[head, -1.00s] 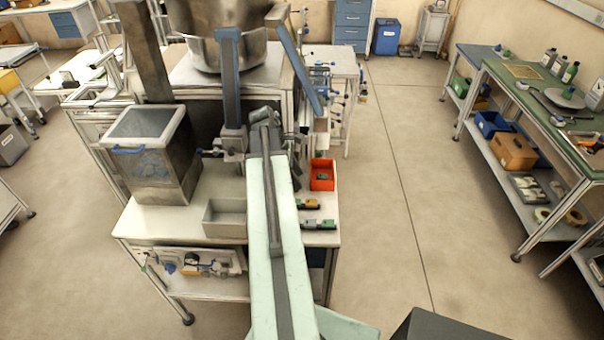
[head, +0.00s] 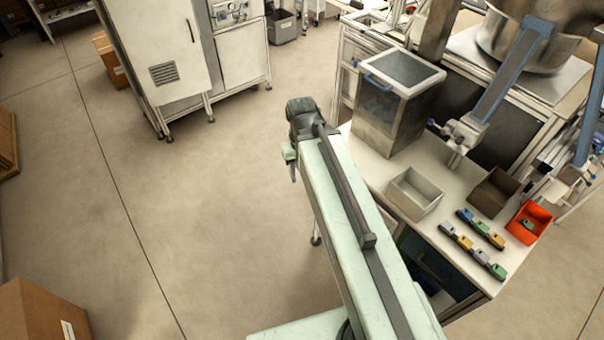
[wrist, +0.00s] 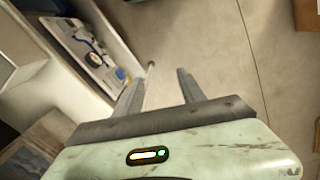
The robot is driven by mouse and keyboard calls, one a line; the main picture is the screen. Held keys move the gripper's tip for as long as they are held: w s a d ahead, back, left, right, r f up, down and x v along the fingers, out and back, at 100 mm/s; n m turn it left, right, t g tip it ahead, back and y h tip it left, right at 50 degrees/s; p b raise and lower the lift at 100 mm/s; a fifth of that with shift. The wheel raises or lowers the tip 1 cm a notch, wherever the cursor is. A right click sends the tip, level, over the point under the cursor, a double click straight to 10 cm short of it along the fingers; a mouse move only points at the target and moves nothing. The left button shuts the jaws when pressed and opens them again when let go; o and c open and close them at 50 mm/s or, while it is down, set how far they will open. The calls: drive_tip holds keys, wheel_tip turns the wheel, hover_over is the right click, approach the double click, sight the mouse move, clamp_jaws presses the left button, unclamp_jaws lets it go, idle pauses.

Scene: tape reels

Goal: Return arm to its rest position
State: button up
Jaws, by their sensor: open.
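My arm reaches forward in the head view, its pale green link running up to a dark wrist. Part of my gripper (head: 292,163) shows at the arm's far end, left of the white workbench (head: 378,168) and over open floor. In the wrist view my gripper (wrist: 158,88) has its two grey fingers spread apart with nothing between them. Bare floor and a bench leg lie beyond the fingers.
On the workbench are a grey tray (head: 415,194), a brown bin (head: 493,192), an orange bin (head: 529,223), several small coloured blocks (head: 480,229) and a lidded container (head: 395,105). A white cabinet (head: 160,50) stands at the back. Cardboard (head: 40,312) is at lower left. The floor between is clear.

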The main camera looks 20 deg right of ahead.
drive_tip(key=shift+s+a, duration=0.1)
drive_tip(key=shift+a, duration=0.8)
wheel_tip(320, 180, down, 9)
drive_tip(key=b, duration=0.9)
drive_tip(key=shift+s, duration=0.15)
